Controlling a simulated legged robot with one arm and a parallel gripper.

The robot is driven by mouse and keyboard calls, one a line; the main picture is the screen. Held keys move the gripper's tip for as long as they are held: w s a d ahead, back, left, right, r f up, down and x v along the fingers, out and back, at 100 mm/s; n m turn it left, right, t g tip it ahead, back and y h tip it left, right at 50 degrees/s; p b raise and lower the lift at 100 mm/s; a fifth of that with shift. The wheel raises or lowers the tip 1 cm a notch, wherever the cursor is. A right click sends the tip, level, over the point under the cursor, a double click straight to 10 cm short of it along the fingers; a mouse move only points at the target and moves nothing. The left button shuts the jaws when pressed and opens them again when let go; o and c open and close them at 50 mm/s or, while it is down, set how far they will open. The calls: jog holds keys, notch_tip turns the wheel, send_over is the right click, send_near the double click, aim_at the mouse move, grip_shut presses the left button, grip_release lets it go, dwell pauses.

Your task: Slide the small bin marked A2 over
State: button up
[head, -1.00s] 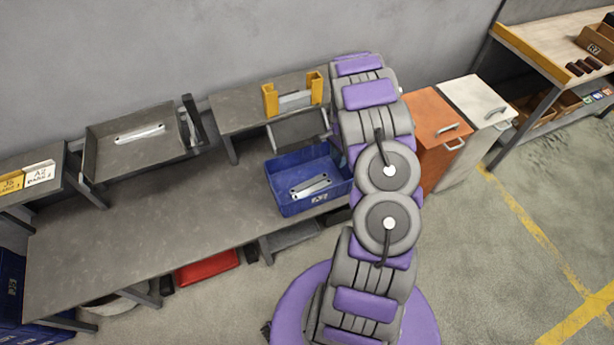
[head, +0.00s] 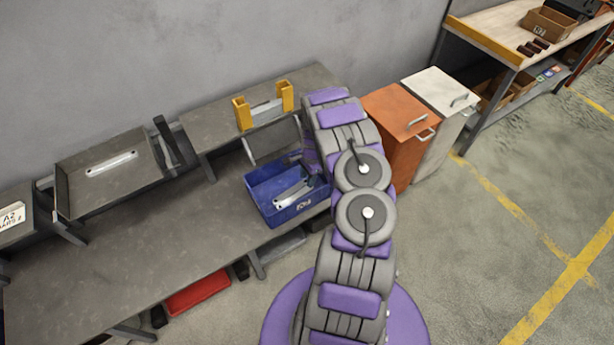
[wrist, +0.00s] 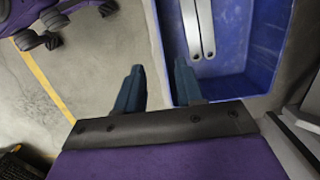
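The small blue bin (head: 282,212) stands on the lower grey bench in the head view. Its front label is too small to read surely. Several flat metal brackets (head: 292,192) lie in it. In the wrist view the bin (wrist: 233,72) fills the upper right, with brackets (wrist: 197,28) inside. My gripper (wrist: 158,72) is open, its two dark blue fingers apart. The bin's side wall runs between them in the picture: one finger shows on the floor side, the other on the inner side. I cannot tell whether either touches. In the head view my arm hides the fingers.
A grey tray (head: 75,190) with one bracket and a white A2 card (head: 12,215) are at the left. A yellow-ended holder (head: 240,113) stands on the raised shelf behind the bin. Orange (head: 400,125) and white cabinets are to the right. The bench left of the bin is clear.

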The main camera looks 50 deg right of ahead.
aim_at(303, 202)
jog(key=f+b, duration=0.1)
jog(key=f, duration=0.4)
jog(key=a+f+b, duration=0.1)
jog(key=f+b, duration=0.1)
jog(key=f, duration=0.4)
jog(key=a+f+b, duration=0.1)
jog(key=f+b, duration=0.1)
jog(key=f, duration=0.3)
jog(key=shift+w+f, duration=0.25)
grip_shut()
